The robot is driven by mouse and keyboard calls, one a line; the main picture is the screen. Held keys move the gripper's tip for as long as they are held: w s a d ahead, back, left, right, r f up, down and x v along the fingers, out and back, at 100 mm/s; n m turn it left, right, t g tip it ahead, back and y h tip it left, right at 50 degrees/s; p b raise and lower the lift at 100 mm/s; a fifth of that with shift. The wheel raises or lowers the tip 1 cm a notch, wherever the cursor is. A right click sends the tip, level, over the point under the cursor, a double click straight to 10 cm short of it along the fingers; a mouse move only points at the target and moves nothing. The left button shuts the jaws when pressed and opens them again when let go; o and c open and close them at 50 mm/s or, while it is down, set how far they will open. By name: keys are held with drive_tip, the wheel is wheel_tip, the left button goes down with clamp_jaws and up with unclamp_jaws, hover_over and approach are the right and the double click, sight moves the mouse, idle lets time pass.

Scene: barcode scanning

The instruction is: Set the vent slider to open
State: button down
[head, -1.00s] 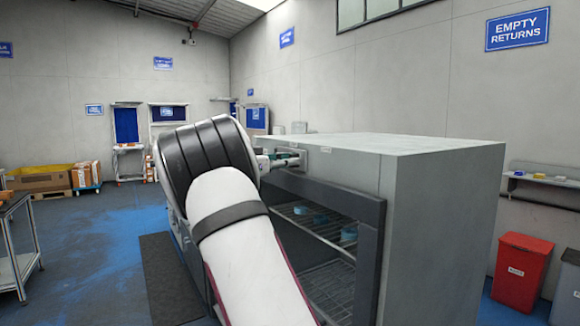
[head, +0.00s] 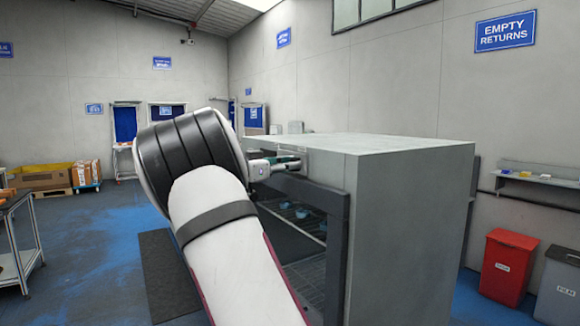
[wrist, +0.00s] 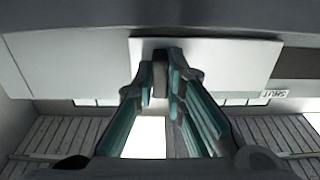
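The vent slider's dark grey knob (wrist: 160,74) stands out from a pale plate (wrist: 225,62) in the wrist view. My gripper (wrist: 161,82) has its teal fingers on either side of the knob, close in and seemingly touching it. A label reading SHUT (wrist: 272,94), upside down in this view, sits to the right of the fingers. In the head view my gripper (head: 284,161) is at the upper front of the grey cabinet (head: 415,220), and my arm hides much of the front. The knob cannot be made out there.
The cabinet's open front has a dark frame (head: 337,245) below my gripper, with wire shelves and blue items (head: 302,213) inside. A red bin (head: 507,268) and a grey bin (head: 560,287) stand at right. A cart (head: 20,240) is at left. Floor between is clear.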

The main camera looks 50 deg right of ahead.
drive_tip(key=c, duration=1.6)
unclamp_jaws()
drive_tip(key=shift+s, duration=0.35)
drive_tip(key=shift+c, duration=0.2)
drive_tip(key=shift+w+a, duration=0.1)
drive_tip(key=shift+w, duration=0.05)
drive_tip(key=v, duration=1.2)
